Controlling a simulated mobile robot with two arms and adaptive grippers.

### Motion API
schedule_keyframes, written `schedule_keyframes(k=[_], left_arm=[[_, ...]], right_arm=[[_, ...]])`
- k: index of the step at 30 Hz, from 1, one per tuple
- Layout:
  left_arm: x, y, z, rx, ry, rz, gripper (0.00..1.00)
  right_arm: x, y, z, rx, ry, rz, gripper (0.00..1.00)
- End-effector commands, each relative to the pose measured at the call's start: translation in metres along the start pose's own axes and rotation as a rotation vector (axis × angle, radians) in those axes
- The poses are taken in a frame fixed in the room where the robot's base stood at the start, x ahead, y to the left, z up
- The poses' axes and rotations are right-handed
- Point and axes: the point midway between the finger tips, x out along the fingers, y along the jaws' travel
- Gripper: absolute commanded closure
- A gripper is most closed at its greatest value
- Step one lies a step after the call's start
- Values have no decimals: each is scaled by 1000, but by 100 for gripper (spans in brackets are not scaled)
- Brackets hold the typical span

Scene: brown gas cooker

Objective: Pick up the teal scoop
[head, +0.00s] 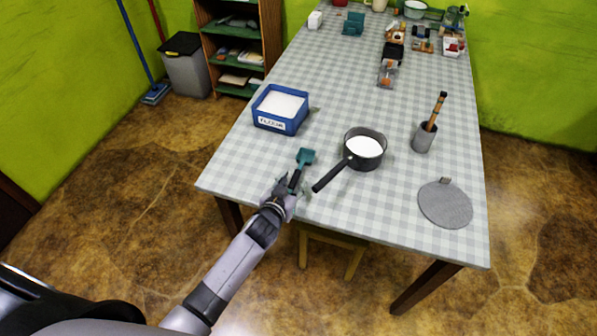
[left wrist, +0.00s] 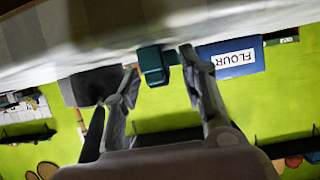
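The teal scoop (head: 306,156) lies on the checked tablecloth near the table's front edge, its dark handle pointing toward me. My left gripper (head: 288,187) is at the handle end in the head view, low over the cloth. In the left wrist view the scoop (left wrist: 153,66) shows between the two spread fingertips of my left gripper (left wrist: 158,66), with small gaps on both sides. The gripper looks open, and I cannot tell whether a finger touches the handle. My right gripper is not in view.
A dark pan (head: 365,149) with white contents stands right of the scoop, its handle (head: 332,176) reaching close to my gripper. A blue flour box (head: 281,109) is behind to the left. A grey cup (head: 423,137) and a round grey mat (head: 445,204) are at right.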

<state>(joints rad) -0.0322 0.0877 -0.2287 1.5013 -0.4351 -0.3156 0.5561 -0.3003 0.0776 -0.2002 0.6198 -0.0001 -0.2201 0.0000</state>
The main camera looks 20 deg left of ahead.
Motion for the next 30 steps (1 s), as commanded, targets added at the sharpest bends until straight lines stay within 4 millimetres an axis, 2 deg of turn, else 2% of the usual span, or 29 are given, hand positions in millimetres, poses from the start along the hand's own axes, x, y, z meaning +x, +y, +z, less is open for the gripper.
schedule_keyframes(k=[2, 18, 30], left_arm=[[0, 0, 0, 0, 0, 0, 65], [0, 0, 0, 0, 0, 0, 100], [-2, 0, -5, 0, 1, 0, 100]], right_arm=[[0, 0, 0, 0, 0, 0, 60], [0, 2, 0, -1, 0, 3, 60], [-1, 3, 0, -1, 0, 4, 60]])
